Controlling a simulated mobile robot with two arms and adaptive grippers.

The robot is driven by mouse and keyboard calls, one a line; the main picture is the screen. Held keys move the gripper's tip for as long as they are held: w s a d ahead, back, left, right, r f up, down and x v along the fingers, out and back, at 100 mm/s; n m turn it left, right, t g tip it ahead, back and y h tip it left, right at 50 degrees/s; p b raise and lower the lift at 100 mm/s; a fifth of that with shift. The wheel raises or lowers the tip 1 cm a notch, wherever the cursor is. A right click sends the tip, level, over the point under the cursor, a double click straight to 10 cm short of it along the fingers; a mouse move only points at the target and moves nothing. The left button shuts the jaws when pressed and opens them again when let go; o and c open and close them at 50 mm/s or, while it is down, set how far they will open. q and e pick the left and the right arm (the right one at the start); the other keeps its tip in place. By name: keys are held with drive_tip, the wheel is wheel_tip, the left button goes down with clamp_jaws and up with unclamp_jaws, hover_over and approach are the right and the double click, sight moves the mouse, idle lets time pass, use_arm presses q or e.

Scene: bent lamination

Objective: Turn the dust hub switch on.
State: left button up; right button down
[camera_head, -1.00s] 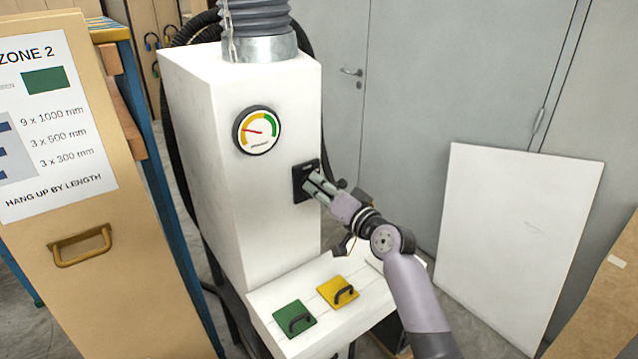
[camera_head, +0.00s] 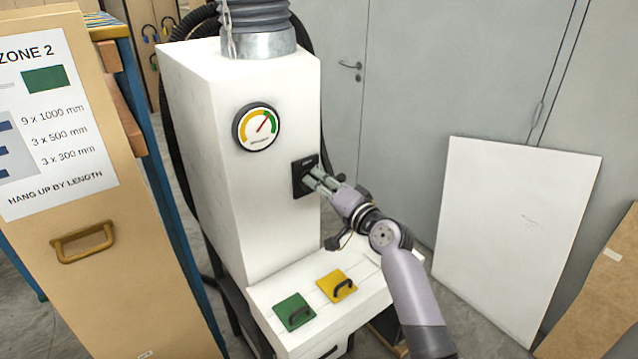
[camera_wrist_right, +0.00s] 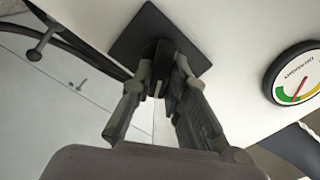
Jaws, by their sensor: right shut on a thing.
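The dust hub (camera_head: 245,200) is a tall white cabinet with a black switch plate (camera_head: 299,187) on its front. My right gripper (camera_head: 312,180) is at this plate and shut on the dark switch knob. In the right wrist view the gripper's fingers (camera_wrist_right: 162,85) close on both sides of the black knob (camera_wrist_right: 159,52), in front of the square plate (camera_wrist_right: 135,30). The round gauge (camera_head: 257,128) on the cabinet has its red needle pointing up and right, toward the green band. The gauge also shows in the right wrist view (camera_wrist_right: 298,78). My left gripper is not in view.
A white ledge (camera_head: 300,345) below the switch carries a green plate (camera_head: 293,312) and a yellow plate (camera_head: 337,286), each with a handle. A tan board with a "Zone 2" sign (camera_head: 50,110) stands at left. A white panel (camera_head: 515,235) leans at right.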

drive_tip(key=c, duration=1.6)
unclamp_jaws()
drive_tip(key=shift+o, duration=0.2)
drive_tip(key=v, duration=1.2)
